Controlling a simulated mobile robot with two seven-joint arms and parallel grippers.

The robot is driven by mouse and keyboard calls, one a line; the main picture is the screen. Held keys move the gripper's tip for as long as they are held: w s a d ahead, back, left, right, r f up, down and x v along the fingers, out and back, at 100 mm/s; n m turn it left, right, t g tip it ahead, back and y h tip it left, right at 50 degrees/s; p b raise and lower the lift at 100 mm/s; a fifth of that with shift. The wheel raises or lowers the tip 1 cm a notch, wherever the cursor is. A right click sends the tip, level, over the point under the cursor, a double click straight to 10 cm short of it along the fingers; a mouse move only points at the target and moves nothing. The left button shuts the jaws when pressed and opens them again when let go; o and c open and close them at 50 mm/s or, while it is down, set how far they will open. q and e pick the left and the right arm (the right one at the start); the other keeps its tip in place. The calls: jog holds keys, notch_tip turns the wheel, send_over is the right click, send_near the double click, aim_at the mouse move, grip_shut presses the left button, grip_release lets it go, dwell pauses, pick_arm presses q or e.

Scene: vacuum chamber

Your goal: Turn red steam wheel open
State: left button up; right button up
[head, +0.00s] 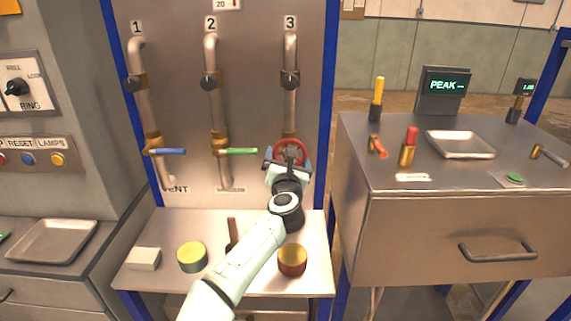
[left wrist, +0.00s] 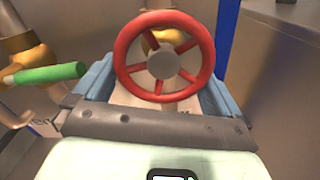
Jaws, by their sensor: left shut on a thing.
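The red steam wheel (head: 290,146) sits on the third pipe, low on the metal panel, and is partly hidden by my gripper in the head view. In the left wrist view the red wheel (left wrist: 122,62) faces me, with its spokes and grey hub in clear sight. My left gripper (head: 288,160) is at the wheel. Its two blue-grey fingers (left wrist: 155,95) stand on the left and right of the rim, shut on the wheel. My right gripper is not in view.
A green lever (head: 240,151) on pipe 2 is close to the left of my gripper, and a blue lever (head: 168,152) is on pipe 1. Below, the shelf holds a yellow-green tin (head: 192,257), a red-yellow tin (head: 292,260) and a white block (head: 143,259). A metal cabinet (head: 455,235) stands at the right.

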pick_arm(q)
jog(key=shift+d+n+b, duration=0.25)
jog(key=shift+n+b, duration=0.25)
jog(key=shift+n, duration=1.1)
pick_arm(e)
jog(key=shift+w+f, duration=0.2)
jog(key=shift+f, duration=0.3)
pick_arm(q)
jog(key=shift+r, duration=0.15)
jog(key=o, duration=0.6)
jog(key=shift+s, duration=0.1)
jog(key=s+b, duration=0.7)
jog(key=s, duration=0.6)
jog(key=shift+s, duration=0.15)
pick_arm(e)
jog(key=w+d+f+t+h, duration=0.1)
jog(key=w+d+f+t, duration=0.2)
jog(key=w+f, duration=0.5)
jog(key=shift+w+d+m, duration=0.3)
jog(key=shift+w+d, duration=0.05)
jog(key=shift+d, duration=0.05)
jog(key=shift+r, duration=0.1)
